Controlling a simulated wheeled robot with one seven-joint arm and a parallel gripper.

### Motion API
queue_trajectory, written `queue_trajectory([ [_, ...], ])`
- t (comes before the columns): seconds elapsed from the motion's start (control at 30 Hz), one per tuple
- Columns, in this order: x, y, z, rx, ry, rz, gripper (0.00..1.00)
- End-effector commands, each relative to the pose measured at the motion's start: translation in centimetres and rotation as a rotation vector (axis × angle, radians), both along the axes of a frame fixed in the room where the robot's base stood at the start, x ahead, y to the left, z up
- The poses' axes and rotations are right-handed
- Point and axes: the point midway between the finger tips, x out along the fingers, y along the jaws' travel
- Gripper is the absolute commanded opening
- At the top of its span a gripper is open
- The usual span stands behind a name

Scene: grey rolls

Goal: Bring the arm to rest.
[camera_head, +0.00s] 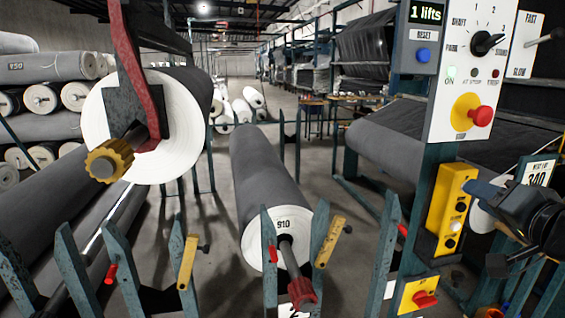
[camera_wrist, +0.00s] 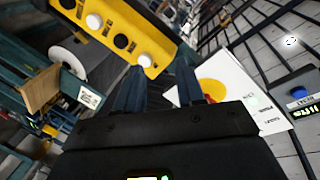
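My gripper (camera_head: 470,188) is at the right of the head view, with its blue fingers close beside a yellow button box (camera_head: 452,200). In the wrist view my gripper (camera_wrist: 159,70) has its two fingers apart with nothing between them. The button box (camera_wrist: 112,22), with black and white buttons, lies just past the fingertips there. Whether a fingertip touches it I cannot tell. My dark wrist (camera_head: 535,215) hangs at the right edge of the head view.
A white control panel (camera_head: 465,75) with a red stop knob (camera_head: 481,116) stands above the button box. A grey roll (camera_head: 265,180) marked 910 lies in the middle between blue posts. A larger roll (camera_head: 140,125) hangs at the left. Bare floor shows beyond.

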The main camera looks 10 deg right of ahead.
Motion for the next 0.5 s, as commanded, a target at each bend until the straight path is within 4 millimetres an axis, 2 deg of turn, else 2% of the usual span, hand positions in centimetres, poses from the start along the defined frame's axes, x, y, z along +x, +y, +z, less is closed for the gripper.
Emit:
queue_trajectory([
  [0.03,-0.8,0.8,-2.2,-0.027,0.024,0.0,0.38],
  [0.2,-3.7,3.0,-7.7,-0.13,0.067,0.002,0.38],
  [0.37,-7.1,5.3,-12.0,-0.226,0.102,0.018,0.38],
  [0.5,-10.7,7.5,-15.2,-0.309,0.128,0.044,0.38],
])
